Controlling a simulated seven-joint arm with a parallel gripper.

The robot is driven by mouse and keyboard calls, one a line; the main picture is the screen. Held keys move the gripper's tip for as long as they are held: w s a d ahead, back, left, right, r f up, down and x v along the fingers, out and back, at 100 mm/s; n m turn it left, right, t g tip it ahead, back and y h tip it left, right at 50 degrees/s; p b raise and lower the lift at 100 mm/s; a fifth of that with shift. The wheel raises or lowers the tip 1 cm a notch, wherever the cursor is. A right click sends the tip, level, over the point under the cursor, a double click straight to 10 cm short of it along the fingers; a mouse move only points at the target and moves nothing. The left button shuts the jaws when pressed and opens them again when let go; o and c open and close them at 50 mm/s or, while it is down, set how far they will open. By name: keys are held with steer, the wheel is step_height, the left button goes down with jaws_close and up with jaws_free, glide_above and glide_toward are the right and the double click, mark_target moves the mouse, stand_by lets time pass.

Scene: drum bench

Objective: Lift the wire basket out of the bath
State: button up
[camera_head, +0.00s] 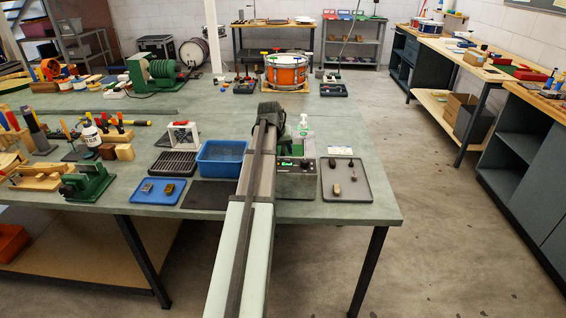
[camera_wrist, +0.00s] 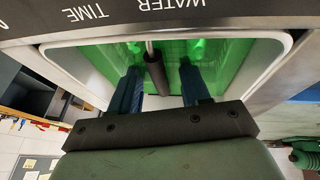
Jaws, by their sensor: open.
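The bath (camera_head: 297,184) is a metal box with a lit green display on the bench, partly hidden behind my arm. In the wrist view its pale rim (camera_wrist: 285,50) surrounds a green-lit inside. A dark grip on a thin metal rod, which looks like the wire basket's handle (camera_wrist: 156,73), shows there; faint grid lines lie behind it. The rest of the basket cannot be made out. My gripper (camera_wrist: 161,80) is open, with one blue finger on each side of the dark grip. I cannot tell whether either finger touches it. The head view does not show the fingers clearly.
A blue tub (camera_head: 221,160) and a dark mat (camera_head: 209,195) lie left of the bath. A grey tray (camera_head: 362,191) with small parts is close on its right. A pump bottle (camera_head: 303,126) stands behind it. The floor to the right of the bench is clear.

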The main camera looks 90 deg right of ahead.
steer(key=shift+s+d+f, duration=0.1)
steer(key=shift+d+f, duration=0.05)
steer(key=shift+f, duration=0.2)
steer(key=shift+c, duration=0.2)
jaws_close()
